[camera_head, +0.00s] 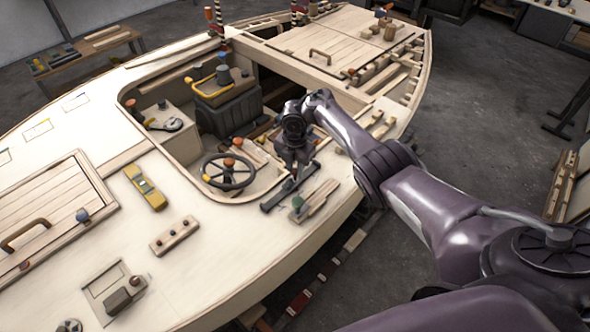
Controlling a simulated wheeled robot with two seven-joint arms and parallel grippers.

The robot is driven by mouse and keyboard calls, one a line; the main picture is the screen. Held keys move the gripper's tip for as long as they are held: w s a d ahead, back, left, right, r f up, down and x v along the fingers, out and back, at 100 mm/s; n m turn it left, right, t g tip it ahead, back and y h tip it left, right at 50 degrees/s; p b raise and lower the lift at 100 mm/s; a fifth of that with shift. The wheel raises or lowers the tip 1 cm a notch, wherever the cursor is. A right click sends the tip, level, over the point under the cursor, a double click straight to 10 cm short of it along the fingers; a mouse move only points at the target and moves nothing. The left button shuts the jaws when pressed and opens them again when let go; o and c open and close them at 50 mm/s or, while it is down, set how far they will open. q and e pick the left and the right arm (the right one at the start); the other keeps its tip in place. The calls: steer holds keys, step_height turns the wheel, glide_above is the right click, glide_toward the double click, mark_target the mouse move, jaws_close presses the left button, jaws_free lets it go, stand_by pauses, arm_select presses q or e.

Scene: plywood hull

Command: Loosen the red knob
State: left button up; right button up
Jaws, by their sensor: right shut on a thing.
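My right gripper (293,175) points down at the edge of the boat's deck, above a dark bar (272,203) that lies beside the cockpit. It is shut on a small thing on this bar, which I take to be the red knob. The fingers hide nearly all of it, so its colour and its turn cannot be told. My right arm reaches in from the lower right. My left gripper is not in view.
A steering wheel (229,184) with an orange-red hub stands left of the gripper. A yellow tool (145,188) lies farther left on the deck. Open floor (480,120) lies right of the hull.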

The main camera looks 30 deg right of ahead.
steer(key=n+b, duration=0.2)
steer(key=n, duration=0.1)
steer(key=n+b, duration=0.1)
steer(key=shift+d+f+n, duration=0.1)
steer(key=shift+f+n, duration=0.2)
steer(key=n+b, duration=0.2)
steer(key=shift+n, duration=0.3)
steer(key=n+b, duration=0.1)
steer(key=n, duration=0.1)
steer(key=shift+s+r+n, duration=0.1)
steer(key=shift+r+n, duration=0.05)
steer(key=shift+n, duration=1.75)
steer(key=o, duration=1)
